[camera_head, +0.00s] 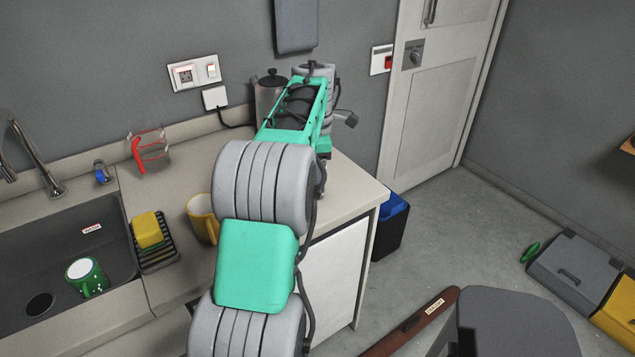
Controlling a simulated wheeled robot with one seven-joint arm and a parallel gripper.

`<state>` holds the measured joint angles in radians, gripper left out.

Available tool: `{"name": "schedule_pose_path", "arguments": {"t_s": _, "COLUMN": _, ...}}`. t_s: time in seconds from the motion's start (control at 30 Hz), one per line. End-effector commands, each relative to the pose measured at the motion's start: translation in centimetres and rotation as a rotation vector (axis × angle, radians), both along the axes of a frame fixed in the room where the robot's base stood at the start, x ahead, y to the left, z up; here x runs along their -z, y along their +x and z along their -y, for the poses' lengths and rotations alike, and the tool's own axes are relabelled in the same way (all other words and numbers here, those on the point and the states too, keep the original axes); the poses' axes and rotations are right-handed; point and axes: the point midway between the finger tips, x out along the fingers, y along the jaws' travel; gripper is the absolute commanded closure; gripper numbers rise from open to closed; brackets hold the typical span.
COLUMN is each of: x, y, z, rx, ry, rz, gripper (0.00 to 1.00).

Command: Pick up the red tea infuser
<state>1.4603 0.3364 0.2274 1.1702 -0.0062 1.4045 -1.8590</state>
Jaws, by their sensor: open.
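I cannot make out a red tea infuser in the head view; it may be hidden behind my arm. The clear red item on the counter is the handle of a glass jug (152,151), standing near the wall left of my arm. My arm reaches across the counter from the bottom of the picture. My gripper (322,172) is low at the arm's far end, over the right part of the counter. It is open, but its fingers are mostly hidden by my arm, and I cannot see what lies between or under them.
A dark-lidded pot (270,88) stands behind my arm, partly covered. A yellow mug (201,217) stands close to my arm's left side. Left are a small blue item (102,173), a yellow sponge (147,229) on a black rack and a sink (60,250) holding a green mug (87,275).

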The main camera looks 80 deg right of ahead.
Motion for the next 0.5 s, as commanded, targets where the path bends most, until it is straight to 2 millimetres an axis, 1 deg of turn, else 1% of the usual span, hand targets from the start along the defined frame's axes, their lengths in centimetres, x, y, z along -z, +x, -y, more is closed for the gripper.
{"name": "schedule_pose_path", "arguments": {"t_s": 0.07, "x": 0.39, "y": 0.0, "z": -0.03, "rx": 0.0, "ry": -0.001, "rz": 0.0, "gripper": 0.39}}
{"name": "schedule_pose_path", "arguments": {"t_s": 0.23, "x": 0.42, "y": 0.01, "z": -0.02, "rx": 0.0, "ry": -0.001, "rz": -0.001, "gripper": 0.39}}
{"name": "schedule_pose_path", "arguments": {"t_s": 0.27, "x": 0.41, "y": 0.01, "z": -0.02, "rx": 0.0, "ry": -0.001, "rz": -0.001, "gripper": 0.4}}
{"name": "schedule_pose_path", "arguments": {"t_s": 0.5, "x": 0.41, "y": 0.02, "z": -0.01, "rx": 0.001, "ry": -0.001, "rz": -0.001, "gripper": 0.6}}
